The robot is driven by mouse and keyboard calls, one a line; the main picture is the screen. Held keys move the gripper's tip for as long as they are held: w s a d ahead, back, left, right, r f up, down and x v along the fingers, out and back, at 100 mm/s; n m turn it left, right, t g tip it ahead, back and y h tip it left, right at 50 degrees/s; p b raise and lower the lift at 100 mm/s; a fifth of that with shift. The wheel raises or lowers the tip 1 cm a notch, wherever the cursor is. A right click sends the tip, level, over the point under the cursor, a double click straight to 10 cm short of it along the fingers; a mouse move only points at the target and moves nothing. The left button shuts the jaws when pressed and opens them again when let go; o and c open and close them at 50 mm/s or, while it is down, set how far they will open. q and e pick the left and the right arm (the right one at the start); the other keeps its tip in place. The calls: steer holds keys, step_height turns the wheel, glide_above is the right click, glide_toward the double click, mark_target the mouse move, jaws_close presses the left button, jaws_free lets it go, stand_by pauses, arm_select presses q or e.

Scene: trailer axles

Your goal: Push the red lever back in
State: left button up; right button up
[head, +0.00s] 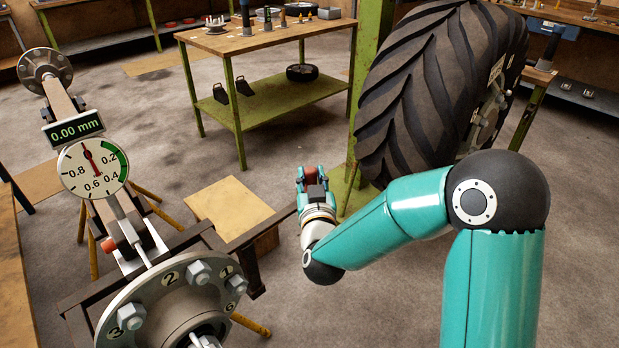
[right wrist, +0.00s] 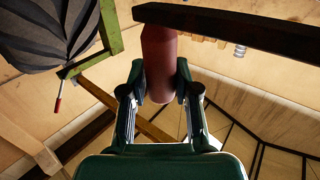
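The red lever (right wrist: 160,65) is a thick dull-red handle on the end of a dark bar (right wrist: 230,30) in the right wrist view. My right gripper (right wrist: 161,85) has one finger on each side of the handle, and both fingers appear to touch it. In the head view my right gripper (head: 312,178) is at the middle, with the dark-red handle (head: 311,174) partly hidden between its fingers. The dark bar (head: 262,228) runs from there down left toward the axle stand. My left gripper is not in view.
An axle hub (head: 175,300) with numbered bolts and a dial gauge (head: 93,168) stands at left; its display (head: 73,129) reads 0.00 mm. A large tyre (head: 435,90) stands beyond my right arm. A wooden box (head: 230,208) sits left of the gripper. A green-legged table (head: 265,42) is behind.

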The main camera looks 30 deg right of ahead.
steer(key=o, duration=0.3)
steer(key=shift+s, duration=0.1)
steer(key=v, duration=0.7)
steer(key=shift+s, duration=0.15)
steer(key=shift+a+f, duration=0.1)
steer(key=shift+a, duration=0.1)
